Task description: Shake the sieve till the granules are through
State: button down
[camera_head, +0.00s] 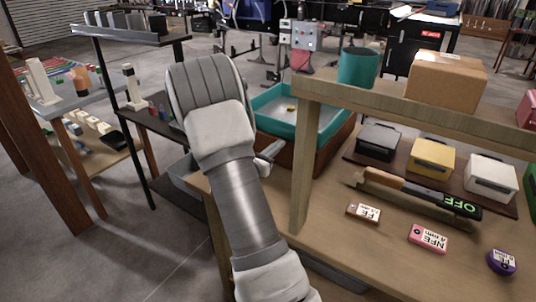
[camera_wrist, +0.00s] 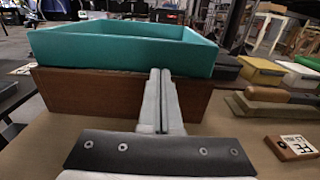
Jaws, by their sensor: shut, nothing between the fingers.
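The teal tray-shaped sieve (camera_head: 272,97) sits on a brown wooden box (camera_head: 291,160) beyond my arm. A small yellow piece (camera_head: 291,108) lies inside it; I cannot make out granules. In the wrist view the sieve's near wall (camera_wrist: 120,52) stands level above the box (camera_wrist: 90,97). My gripper (camera_wrist: 161,74) is shut and empty, its fingers pointing at the box and the sieve's near wall. I cannot tell whether they touch. In the head view only part of my gripper (camera_head: 268,150) shows, beside the near side of the box; my arm hides the rest.
A wooden shelf (camera_head: 400,92) on the right holds a teal cup (camera_head: 358,67) and a cardboard box (camera_head: 446,80). Below it are black, yellow (camera_head: 432,158) and white lidded boxes, a long tool (camera_head: 420,193) and labelled blocks (camera_head: 428,238). A dark rack stands at left.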

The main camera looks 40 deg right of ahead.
aim_at(291, 133)
jog(key=x, duration=0.5)
jog(key=shift+w+d, duration=0.15)
jog(key=shift+d, duration=0.15)
jog(key=b+x, duration=0.2)
jog(key=x, duration=0.3)
jog(key=shift+d+f, duration=0.15)
jog(key=shift+d, duration=0.2)
jog(key=shift+w, duration=0.1)
